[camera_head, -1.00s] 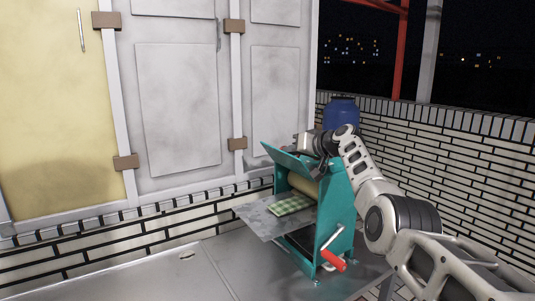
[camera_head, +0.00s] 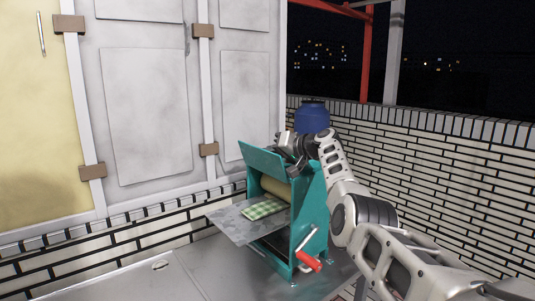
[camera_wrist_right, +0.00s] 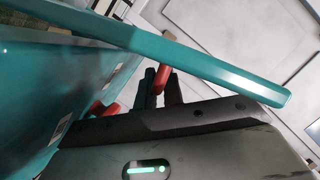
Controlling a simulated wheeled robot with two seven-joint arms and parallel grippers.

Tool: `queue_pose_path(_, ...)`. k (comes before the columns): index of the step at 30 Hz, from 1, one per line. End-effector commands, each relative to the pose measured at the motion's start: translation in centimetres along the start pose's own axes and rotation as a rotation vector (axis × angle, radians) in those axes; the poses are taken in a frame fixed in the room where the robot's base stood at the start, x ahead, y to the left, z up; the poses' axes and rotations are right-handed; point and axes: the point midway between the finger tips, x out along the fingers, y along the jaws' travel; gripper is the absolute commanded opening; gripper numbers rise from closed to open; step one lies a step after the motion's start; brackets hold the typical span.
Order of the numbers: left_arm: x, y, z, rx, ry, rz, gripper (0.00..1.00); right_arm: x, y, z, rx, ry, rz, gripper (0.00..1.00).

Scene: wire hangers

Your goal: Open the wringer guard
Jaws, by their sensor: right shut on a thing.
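The teal wringer (camera_head: 311,205) stands on a grey metal table. Its guard (camera_head: 262,159) is a flat teal plate, tilted up above the pale roller (camera_head: 276,188). My right gripper (camera_head: 294,165) is at the guard's right part, behind its upper edge. In the right wrist view, the dark fingers (camera_wrist_right: 160,88) are shut around a red grip (camera_wrist_right: 162,76), partly hidden by the fingers. The teal guard edge (camera_wrist_right: 210,68) crosses above them there. My left gripper is out of view.
A green checked cloth (camera_head: 264,209) lies on the metal feed tray (camera_head: 238,222). A red crank handle (camera_head: 309,261) sticks out at the wringer's front. A blue barrel (camera_head: 312,118) stands behind. Bare table (camera_head: 190,265) lies to the left; a brick wall (camera_head: 430,170) is to the right.

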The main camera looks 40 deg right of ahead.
Motion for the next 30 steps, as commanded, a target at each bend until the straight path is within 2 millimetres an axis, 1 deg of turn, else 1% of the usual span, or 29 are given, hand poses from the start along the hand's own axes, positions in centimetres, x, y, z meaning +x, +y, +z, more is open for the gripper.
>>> queue_pose_path(2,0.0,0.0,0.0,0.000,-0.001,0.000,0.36,0.0,-0.1,-0.3,-0.001,0.009,-0.001,0.00)
queue_pose_path(3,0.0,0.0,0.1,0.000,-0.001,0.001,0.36,0.0,-0.1,-0.3,-0.002,0.009,-0.001,0.15)
queue_pose_path(4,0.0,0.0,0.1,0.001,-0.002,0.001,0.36,0.0,-0.1,-0.2,-0.002,0.008,-0.001,0.18)
queue_pose_path(12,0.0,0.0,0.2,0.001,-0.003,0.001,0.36,0.0,-0.1,-0.1,-0.002,0.003,0.000,0.18)
queue_pose_path(17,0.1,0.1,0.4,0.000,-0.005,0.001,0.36,-0.6,0.1,-0.1,-0.003,0.004,0.001,0.18)
queue_pose_path(23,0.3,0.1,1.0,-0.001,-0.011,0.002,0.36,-2.6,0.2,0.1,-0.006,0.005,0.004,0.18)
queue_pose_path(28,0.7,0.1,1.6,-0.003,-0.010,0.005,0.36,-6.0,0.3,0.1,-0.006,0.007,0.005,0.18)
queue_pose_path(30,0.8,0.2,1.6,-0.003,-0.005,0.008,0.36,-7.7,0.3,0.1,-0.007,0.008,0.005,0.18)
